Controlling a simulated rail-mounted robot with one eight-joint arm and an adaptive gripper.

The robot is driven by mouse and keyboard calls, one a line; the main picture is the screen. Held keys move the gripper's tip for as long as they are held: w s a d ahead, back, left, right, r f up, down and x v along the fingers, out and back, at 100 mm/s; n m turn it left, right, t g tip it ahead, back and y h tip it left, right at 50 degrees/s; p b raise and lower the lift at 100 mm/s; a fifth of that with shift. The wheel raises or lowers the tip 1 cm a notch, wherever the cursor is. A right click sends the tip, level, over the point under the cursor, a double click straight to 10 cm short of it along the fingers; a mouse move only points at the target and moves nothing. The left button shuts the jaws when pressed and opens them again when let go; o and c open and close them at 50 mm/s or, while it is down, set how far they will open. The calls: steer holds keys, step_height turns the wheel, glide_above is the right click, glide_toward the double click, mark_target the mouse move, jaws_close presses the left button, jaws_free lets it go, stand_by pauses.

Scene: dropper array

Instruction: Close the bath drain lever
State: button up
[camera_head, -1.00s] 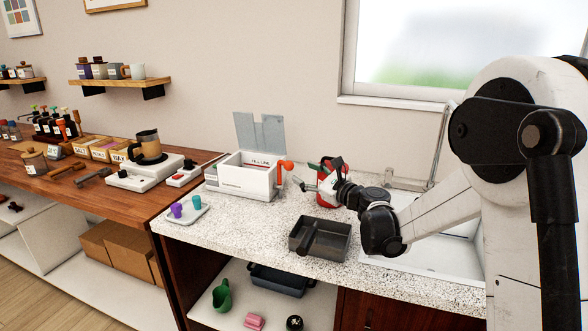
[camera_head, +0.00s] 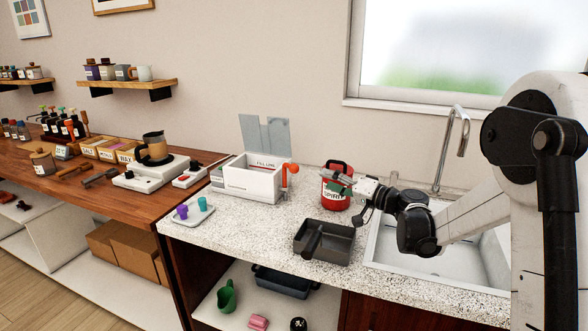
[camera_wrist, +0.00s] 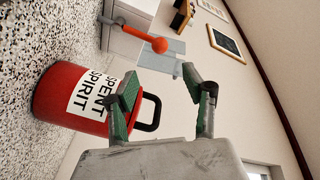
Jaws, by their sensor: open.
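The bath is a white box (camera_head: 250,186) with a raised grey lid and a "FILL LINE" label, on the speckled counter. Its drain lever (camera_head: 292,169), with an orange-red ball knob, is on the box's right side. In the wrist view the lever's knob (camera_wrist: 159,45) shows beyond my fingertips, with its orange rod running back to the box (camera_wrist: 121,35). My gripper (camera_head: 342,182) is to the right of the lever, in front of the red can. In the wrist view my gripper (camera_wrist: 158,88) is open and empty, with green pads apart and not touching the lever.
A red "SPENT SPIRIT" can (camera_head: 335,194) with a black handle stands close beside my gripper; it also fills the wrist view's left (camera_wrist: 72,98). A dark tray (camera_head: 324,242) lies in front, a sink (camera_head: 385,246) at right. A small tray with cups (camera_head: 194,216) sits left.

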mark_target(298, 170)
steer(key=x, duration=1.3)
steer(key=shift+w+a, duration=0.25)
steer(key=shift+a, duration=0.1)
steer(key=shift+b, duration=0.3)
jaws_close()
